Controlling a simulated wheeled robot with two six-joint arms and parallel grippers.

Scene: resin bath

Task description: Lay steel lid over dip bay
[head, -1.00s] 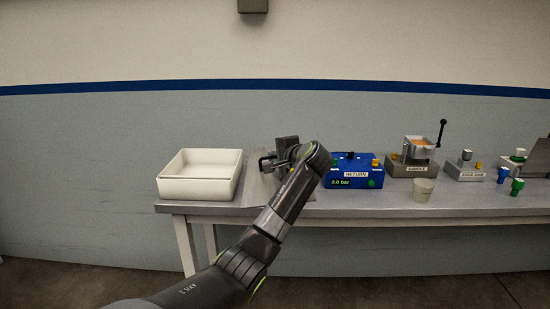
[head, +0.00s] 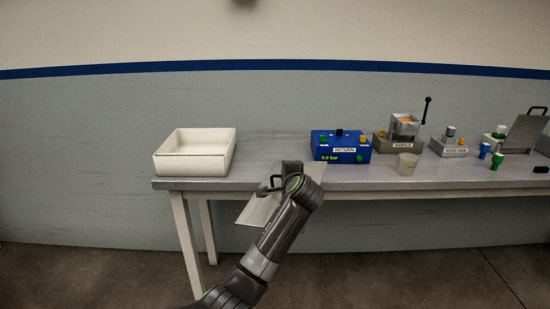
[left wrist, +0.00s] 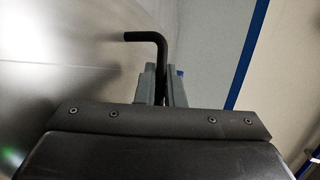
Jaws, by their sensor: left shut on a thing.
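The steel lid (head: 258,209) is a flat grey plate, tilted, in front of and overlapping the table's front edge in the head view. My left gripper (head: 277,183) is shut on its black bent handle. In the left wrist view the handle (left wrist: 161,45) stands between the two fingers of the gripper (left wrist: 161,82), and the plate (left wrist: 65,45) fills the left side. My forearm hides part of the plate. I see no labelled dip bay; a white open-topped box (head: 165,166) stands at the table's left end, and I cannot tell whether it is the bay. My right gripper is not in view.
Right of the lid stand a blue RETURN box (head: 350,158), a SAMPLE unit (head: 389,145) with a black lever, a small cup (head: 408,163) and a grey box (head: 449,150). A grey panel (head: 523,132) leans at far right. Tabletop (head: 262,152) between white box and RETURN box is clear.

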